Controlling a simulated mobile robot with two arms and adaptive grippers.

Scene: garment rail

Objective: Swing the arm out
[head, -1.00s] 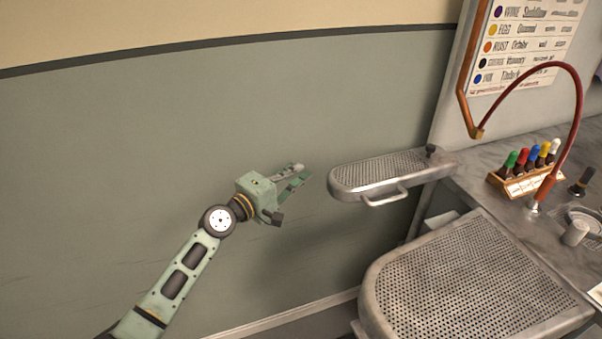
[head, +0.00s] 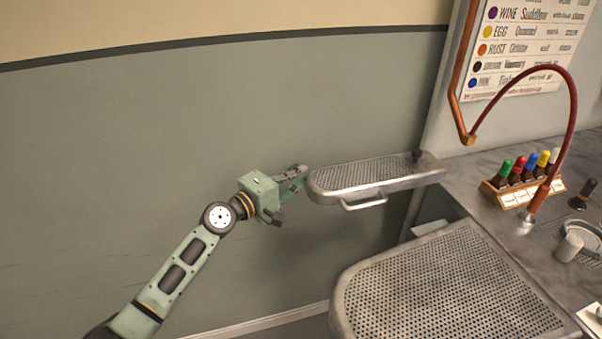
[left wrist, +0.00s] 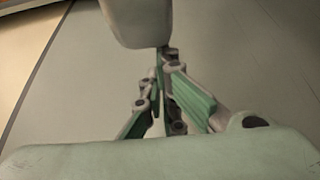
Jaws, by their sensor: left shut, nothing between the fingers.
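The swing arm is a narrow, perforated metal board (head: 375,174) with a rounded left end, a bar handle (head: 364,203) on its front side and a dark knob (head: 417,156) at its right end. My left gripper (head: 302,176) is shut and empty, its fingertips right beside the board's rounded left end. I cannot tell whether they touch. In the left wrist view the green-padded fingers (left wrist: 158,75) come together, and a pale rounded shape covers the area by their tips; I cannot tell for sure what it is. My right gripper is not in view.
A wide perforated board (head: 440,290) lies lower in front. The grey counter (head: 480,185) at right holds a rack of colored bottles (head: 525,185) and a red hose (head: 572,110). A plain wall (head: 150,150) stands behind my arm.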

